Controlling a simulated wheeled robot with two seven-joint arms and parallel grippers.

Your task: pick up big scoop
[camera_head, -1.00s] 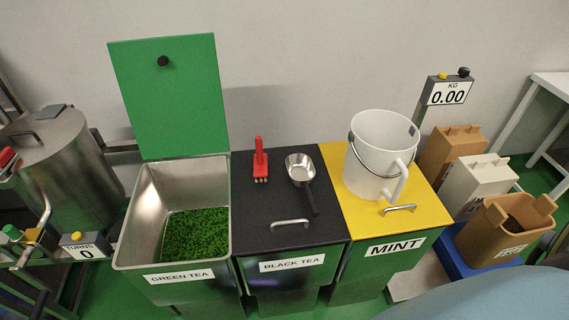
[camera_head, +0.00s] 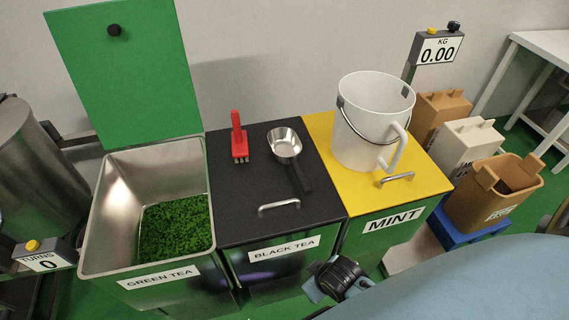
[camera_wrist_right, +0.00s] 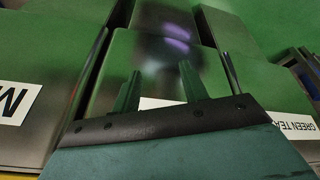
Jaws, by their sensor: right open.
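The big scoop (camera_head: 285,146) has a round metal bowl and a black handle. It lies on the black lid (camera_head: 240,196) of the BLACK TEA bin, its handle pointing toward the front right. My right arm reaches in from the lower right in the head view, with a dark wrist part (camera_head: 340,277) in front of the bins, below and apart from the scoop. In the right wrist view my right gripper (camera_wrist_right: 160,80) has two dark green fingers spread apart with nothing between them, facing the bin fronts. My left gripper is not in view.
A white bucket (camera_head: 370,125) stands on the yellow MINT lid (camera_head: 420,178). The GREEN TEA bin (camera_head: 105,225) is open with green leaves inside. A metal handle (camera_head: 279,206) rises from the black lid.

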